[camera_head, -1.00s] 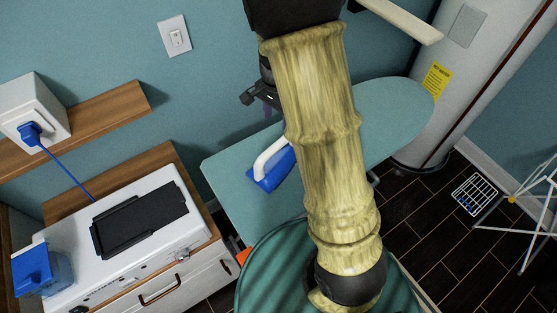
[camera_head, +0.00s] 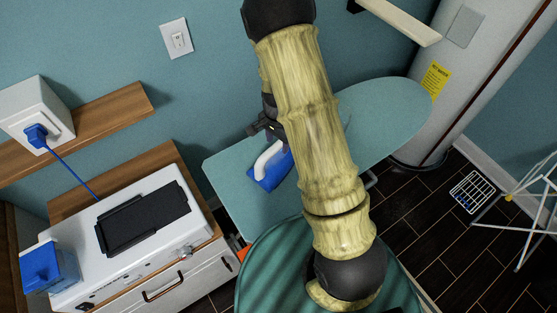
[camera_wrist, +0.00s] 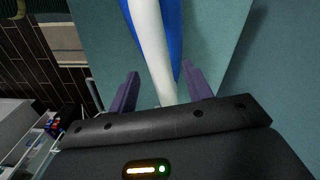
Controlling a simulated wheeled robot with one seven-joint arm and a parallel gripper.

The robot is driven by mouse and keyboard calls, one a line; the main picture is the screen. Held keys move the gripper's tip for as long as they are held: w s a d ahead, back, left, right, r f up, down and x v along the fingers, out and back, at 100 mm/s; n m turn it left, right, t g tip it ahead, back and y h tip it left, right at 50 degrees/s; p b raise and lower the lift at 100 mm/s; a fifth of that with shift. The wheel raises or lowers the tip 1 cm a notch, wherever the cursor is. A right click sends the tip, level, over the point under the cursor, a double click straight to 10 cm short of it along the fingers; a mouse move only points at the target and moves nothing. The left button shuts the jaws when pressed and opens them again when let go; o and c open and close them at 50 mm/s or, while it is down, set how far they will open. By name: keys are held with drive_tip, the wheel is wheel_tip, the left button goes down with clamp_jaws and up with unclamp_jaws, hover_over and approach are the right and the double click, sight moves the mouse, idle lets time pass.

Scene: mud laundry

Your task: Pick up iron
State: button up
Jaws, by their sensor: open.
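The iron (camera_head: 268,172) has a blue body and a white handle and rests on the teal ironing board (camera_head: 225,167). My arm hides part of it in the head view. In the wrist view the iron's white handle (camera_wrist: 150,45) runs between my gripper's two purple fingers, with blue body (camera_wrist: 174,25) beside it. My gripper (camera_wrist: 158,85) is open, its fingers on either side of the handle's near end with gaps between. I cannot tell how high the fingers are above the board.
A white cabinet (camera_head: 200,275) with a black panel and a blue container (camera_head: 48,268) stands at the left. A wooden shelf (camera_head: 110,112) is on the wall. A white cylinder (camera_head: 425,120) stands at the right, near a white drying rack (camera_head: 530,215).

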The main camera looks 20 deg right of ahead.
drive_tip(key=p, duration=0.3)
hover_over(278, 158)
drive_tip(key=shift+d+f, duration=0.15)
drive_tip(key=shift+f, duration=2.45)
drive_tip(key=shift+f+b, duration=0.25)
drive_tip(key=shift+b, duration=0.15)
clamp_jaws()
drive_tip(key=shift+w+r, duration=0.1)
